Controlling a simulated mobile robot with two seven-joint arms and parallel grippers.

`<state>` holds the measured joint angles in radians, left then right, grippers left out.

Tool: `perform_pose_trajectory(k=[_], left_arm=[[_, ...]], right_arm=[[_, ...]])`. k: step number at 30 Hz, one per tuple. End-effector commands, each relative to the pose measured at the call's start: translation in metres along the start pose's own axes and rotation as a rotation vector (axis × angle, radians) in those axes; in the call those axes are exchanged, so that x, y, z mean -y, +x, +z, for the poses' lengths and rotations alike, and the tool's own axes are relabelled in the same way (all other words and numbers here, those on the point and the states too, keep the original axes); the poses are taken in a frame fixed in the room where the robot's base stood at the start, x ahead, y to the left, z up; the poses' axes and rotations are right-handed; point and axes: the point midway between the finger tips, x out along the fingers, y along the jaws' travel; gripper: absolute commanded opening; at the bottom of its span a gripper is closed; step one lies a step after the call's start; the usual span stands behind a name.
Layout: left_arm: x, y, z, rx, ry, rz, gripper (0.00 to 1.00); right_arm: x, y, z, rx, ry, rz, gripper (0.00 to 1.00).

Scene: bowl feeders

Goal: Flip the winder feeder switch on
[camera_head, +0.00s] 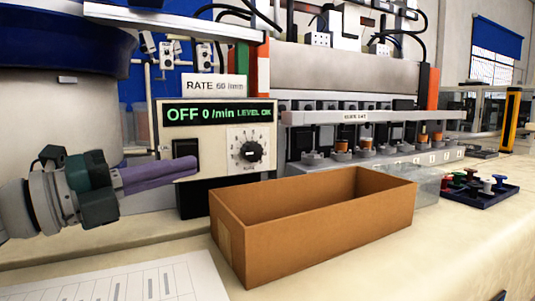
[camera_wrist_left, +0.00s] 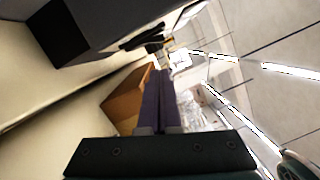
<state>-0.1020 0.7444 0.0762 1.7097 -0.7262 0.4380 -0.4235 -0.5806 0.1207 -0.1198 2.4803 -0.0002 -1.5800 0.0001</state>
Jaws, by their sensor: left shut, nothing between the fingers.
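The feeder control box (camera_head: 218,150) stands left of centre in the head view. Its green display (camera_head: 219,114) reads OFF, 0/min, LEVEL OK. A black rocker-like part (camera_head: 184,147) shows on the left of its front panel, its lower portion hidden behind my fingers; its position is unclear. My left gripper (camera_head: 193,167) has purple fingers, shut and empty, pointing right with the tips in front of the panel just below that part. Whether they touch it I cannot tell. In the left wrist view the fingers (camera_wrist_left: 159,98) are together. My right gripper is not in view.
An open cardboard box (camera_head: 340,238) stands on the bench just right of and below the control box. A dial (camera_head: 251,150) is on the panel's right. A blue bowl (camera_head: 65,45) is at upper left. A dark tray (camera_head: 480,190) of coloured parts and a paper sheet (camera_head: 165,280) lie on the bench.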

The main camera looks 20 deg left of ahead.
Motion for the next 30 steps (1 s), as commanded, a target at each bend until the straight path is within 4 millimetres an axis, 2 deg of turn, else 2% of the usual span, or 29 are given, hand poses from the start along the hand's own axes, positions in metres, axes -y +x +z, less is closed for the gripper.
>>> perform_pose_trajectory(k=[3, 6, 18, 20, 25, 26, 30], left_arm=[[0.0, 0.004, 0.015, 0.0, 0.002, 0.0, 0.0], [0.0, 0.005, 0.021, -0.001, 0.0, -0.001, 0.0], [0.0, 0.005, 0.024, -0.001, -0.003, 0.0, 0.0], [0.003, 0.006, 0.026, -0.001, -0.016, 0.004, 0.0], [0.013, 0.009, 0.038, -0.001, -0.153, 0.041, 0.0], [0.004, 0.008, 0.034, -0.001, -0.147, 0.037, 0.0], [0.003, 0.008, 0.034, 0.0, -0.143, 0.035, 0.0]], right_arm=[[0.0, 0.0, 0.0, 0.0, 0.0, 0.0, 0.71], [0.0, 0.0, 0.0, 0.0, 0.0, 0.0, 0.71], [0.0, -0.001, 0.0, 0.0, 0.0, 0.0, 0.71], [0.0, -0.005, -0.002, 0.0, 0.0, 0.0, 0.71], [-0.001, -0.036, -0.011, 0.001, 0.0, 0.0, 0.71], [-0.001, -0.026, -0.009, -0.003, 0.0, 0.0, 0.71], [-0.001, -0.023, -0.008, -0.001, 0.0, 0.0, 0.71]])
